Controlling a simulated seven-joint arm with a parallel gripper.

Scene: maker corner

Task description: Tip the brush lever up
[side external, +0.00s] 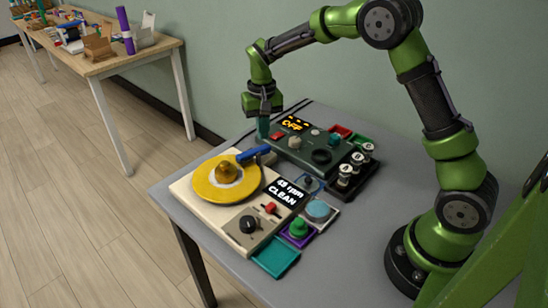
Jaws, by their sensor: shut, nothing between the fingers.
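The turntable unit (228,234) is a cream box on the grey table, with a yellow disc and a display reading "45 rpm CLEAN". A blue lever (253,153), which looks like the brush lever, lies low at the disc's back right edge; its exact tilt is hard to tell. My gripper (263,136) points down with its fingers shut and empty. It is just behind the lever in the picture, beside the dark control box. I cannot tell whether the fingertips touch the lever.
A dark green box (284,151) with an "OFF" display and knobs stands close at the right. A black block with several white-topped keys (345,182) is beside it. Coloured button pads (299,232) lie in front. The left table edge is clear.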

